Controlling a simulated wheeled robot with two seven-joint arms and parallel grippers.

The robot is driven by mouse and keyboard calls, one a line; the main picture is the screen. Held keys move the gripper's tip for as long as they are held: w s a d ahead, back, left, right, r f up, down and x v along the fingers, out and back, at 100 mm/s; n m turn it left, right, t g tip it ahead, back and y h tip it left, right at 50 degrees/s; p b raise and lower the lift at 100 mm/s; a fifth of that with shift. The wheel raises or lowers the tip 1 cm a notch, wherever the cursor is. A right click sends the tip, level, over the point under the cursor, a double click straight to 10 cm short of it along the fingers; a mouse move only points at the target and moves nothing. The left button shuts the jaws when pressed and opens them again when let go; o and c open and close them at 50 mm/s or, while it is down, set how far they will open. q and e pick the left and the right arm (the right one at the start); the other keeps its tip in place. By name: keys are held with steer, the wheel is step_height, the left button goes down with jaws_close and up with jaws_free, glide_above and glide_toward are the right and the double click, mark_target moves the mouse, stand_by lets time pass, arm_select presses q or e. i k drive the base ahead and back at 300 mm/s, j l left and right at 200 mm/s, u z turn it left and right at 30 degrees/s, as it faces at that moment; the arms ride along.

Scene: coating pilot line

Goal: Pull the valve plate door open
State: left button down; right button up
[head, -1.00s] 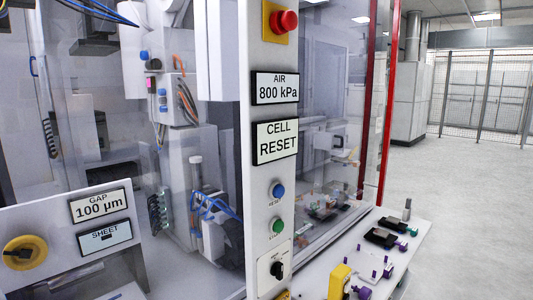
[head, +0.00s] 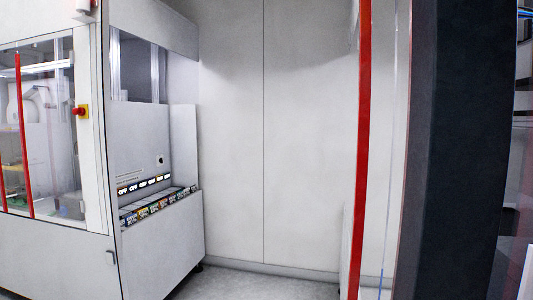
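Neither of my grippers shows in the head view. I cannot pick out a door marked as the valve plate door. A grey-white cabinet (head: 155,245) stands at the left, with a sloping row of small coloured blocks (head: 160,205) and several "OFF" labels above them. A tall red strip (head: 363,150) stands upright right of the middle, beside what looks like a clear panel. No handle can be made out on it.
A large dark upright (head: 455,150) fills much of the right side, close to me. A glazed enclosure with a red button on yellow (head: 82,111) is at the far left. A plain white wall (head: 270,130) stands behind a strip of open grey floor (head: 265,284).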

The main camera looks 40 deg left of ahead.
mark_target(375, 36)
steer(key=j+u, duration=0.45)
steer(key=j, duration=0.3)
steer(key=i+j+u, duration=0.15)
steer(key=i+j, duration=0.15)
steer(key=i, duration=0.1)
